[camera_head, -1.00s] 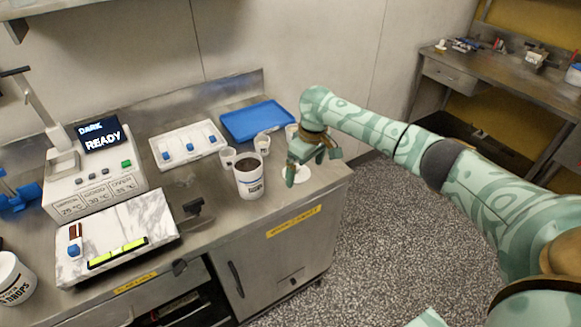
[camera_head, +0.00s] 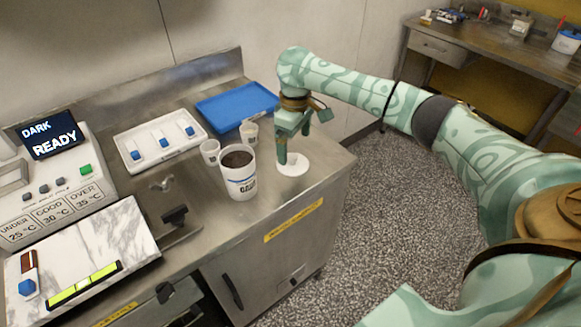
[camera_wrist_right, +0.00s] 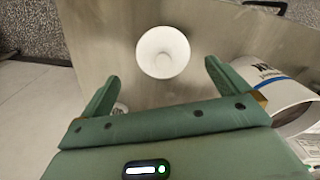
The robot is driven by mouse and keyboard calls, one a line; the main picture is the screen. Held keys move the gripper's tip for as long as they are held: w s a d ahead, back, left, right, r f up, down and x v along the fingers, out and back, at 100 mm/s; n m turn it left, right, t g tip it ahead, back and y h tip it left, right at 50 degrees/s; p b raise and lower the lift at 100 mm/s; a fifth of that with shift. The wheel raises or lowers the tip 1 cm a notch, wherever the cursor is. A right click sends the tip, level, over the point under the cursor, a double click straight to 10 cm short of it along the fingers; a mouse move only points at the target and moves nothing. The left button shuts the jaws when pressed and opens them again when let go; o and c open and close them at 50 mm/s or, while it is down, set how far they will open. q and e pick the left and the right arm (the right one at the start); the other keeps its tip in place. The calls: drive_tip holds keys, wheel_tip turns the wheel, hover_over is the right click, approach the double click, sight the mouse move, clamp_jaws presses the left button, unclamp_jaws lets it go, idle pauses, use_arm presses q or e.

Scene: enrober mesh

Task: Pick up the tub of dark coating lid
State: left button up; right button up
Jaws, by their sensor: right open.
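The lid is a flat white disc (camera_head: 293,166) with a raised centre, lying on the steel counter near its right end. In the right wrist view the lid (camera_wrist_right: 163,50) lies ahead, between and beyond the fingertips. The tub of dark coating (camera_head: 240,182) is a white cup with a blue band, open and filled with dark brown, standing left of the lid. Its side shows at the right of the wrist view (camera_wrist_right: 268,85). My right gripper (camera_head: 291,146) points down just above the lid, open and empty; its fingers (camera_wrist_right: 162,75) are spread. My left gripper is out of view.
Two small white cups (camera_head: 210,151) stand behind the tub, close to the gripper. A blue tray (camera_head: 237,104) and a white tray with blue pieces (camera_head: 162,140) lie farther back. The marble slab (camera_head: 85,250) is at left. The counter's right edge is near the lid.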

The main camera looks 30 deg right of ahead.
sight(293, 156)
drive_tip(key=shift+f, duration=0.25)
drive_tip(key=f+b, duration=0.2)
drive_tip(key=f, duration=0.1)
drive_tip(key=f+b, duration=0.1)
drive_tip(key=f, duration=0.1)
drive_tip(key=shift+w+a+b, duration=0.1)
drive_tip(key=shift+a+b, duration=0.15)
drive_tip(key=shift+b, duration=0.15)
drive_tip(key=shift+r, duration=0.15)
drive_tip(key=shift+c, duration=0.3)
drive_tip(key=c, duration=0.9)
